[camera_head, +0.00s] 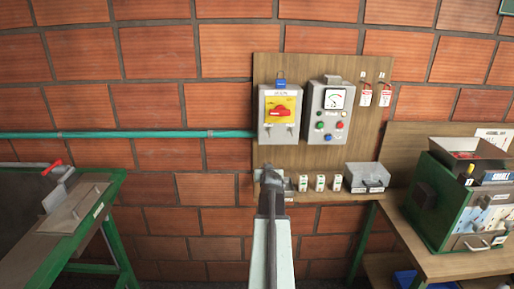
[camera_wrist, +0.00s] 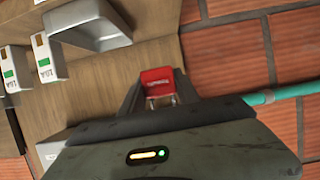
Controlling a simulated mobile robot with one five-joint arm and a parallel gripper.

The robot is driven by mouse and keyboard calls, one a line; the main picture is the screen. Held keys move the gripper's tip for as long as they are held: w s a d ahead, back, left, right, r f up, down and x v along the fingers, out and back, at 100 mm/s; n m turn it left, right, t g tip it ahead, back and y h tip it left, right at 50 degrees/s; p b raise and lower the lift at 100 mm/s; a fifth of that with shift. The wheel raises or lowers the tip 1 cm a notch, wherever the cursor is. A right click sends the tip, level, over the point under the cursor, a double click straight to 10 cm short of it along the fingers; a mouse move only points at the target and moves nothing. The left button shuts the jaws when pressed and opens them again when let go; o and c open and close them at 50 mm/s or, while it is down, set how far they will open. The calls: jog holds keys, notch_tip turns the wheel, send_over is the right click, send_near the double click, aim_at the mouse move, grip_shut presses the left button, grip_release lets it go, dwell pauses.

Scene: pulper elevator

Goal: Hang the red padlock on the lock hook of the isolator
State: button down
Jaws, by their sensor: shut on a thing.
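The isolator (camera_head: 269,133) is a grey box with a yellow plate and a red rotary handle (camera_head: 280,110), on a wooden board on the brick wall. A blue piece with a dark loop (camera_head: 280,82) sits at its top edge; I cannot make out a separate lock hook. My gripper (camera_head: 270,176) is below the isolator, in front of the narrow shelf. In the wrist view my gripper (camera_wrist: 155,90) is shut on the red padlock (camera_wrist: 155,77). The padlock's red body and part of its pale metal shackle show between the fingers. In the head view the arm hides the padlock.
A grey meter box (camera_head: 330,115) stands right of the isolator, with red-and-white tags (camera_head: 366,97) beyond. Small white blocks (camera_head: 320,183) and a grey bin (camera_head: 367,177) are on the shelf. A teal pipe (camera_head: 130,134) runs left. A green crate (camera_head: 437,205) stands right.

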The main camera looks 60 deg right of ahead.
jog(key=shift+s+a+r, duration=0.1)
jog(key=shift+s+r, duration=0.15)
jog(key=shift+s, duration=0.35)
jog(key=s+a+r+p, duration=0.2)
jog(key=a+r+p, duration=0.1)
jog(key=r+p, duration=0.4)
jog(key=s+a+r+p, duration=0.2)
jog(key=a+r+p, duration=0.1)
jog(key=r+p, duration=0.4)
jog(key=shift+w+d+f+b, duration=0.15)
jog(key=shift+w+d+f, duration=0.05)
jog(key=shift+w+d, duration=0.7)
jog(key=shift+w+d+f+b, duration=0.15)
jog(key=shift+w+d, duration=0.55)
jog(key=shift+d, duration=0.45)
jog(key=shift+w+d+f+b, duration=0.1)
jog(key=shift+w+d+f, duration=0.1)
jog(key=shift+w+d, duration=0.7)
jog(key=shift+b+x, duration=0.5)
jog(key=shift+x, duration=0.4)
jog(key=shift+s+f, duration=0.15)
jog(key=shift+s, duration=0.05)
jog(key=c, duration=0.8)
grip_release()
